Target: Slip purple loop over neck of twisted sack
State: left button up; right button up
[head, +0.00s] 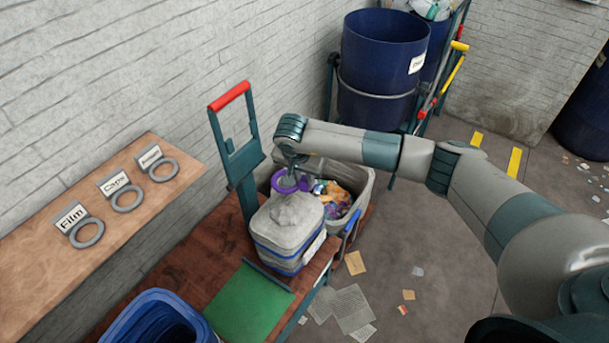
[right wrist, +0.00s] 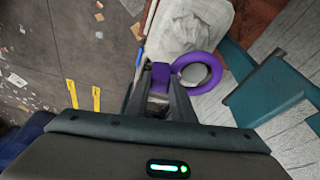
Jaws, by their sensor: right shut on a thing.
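The purple loop (head: 278,184) is a ring with a flat tab. My right gripper (head: 290,163) is shut on the tab, with the ring to one side; the right wrist view shows the loop (right wrist: 214,62) and gripper (right wrist: 160,88) closely. The twisted sack (head: 296,212) is pale grey, its gathered top standing over a squarish grey body with blue bands. In the right wrist view the crumpled sack top (right wrist: 184,28) shows outside the ring, which looks empty. The loop hangs near the sack top on its far side; its height above it is unclear. My left gripper is not in view.
A grey bin (head: 366,190) of colourful waste stands behind the sack. A teal post with a red handle (head: 230,96) rises at left. A wooden shelf (head: 110,240) holds grey rings labelled Film, Caps and a third. A green panel (head: 248,303) and blue tub (head: 158,318) are in front.

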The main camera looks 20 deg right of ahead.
jog(key=shift+f+b, duration=0.7)
jog(key=shift+f, duration=1.1)
jog(key=shift+f+b, duration=2.3)
jog(key=o, duration=1.1)
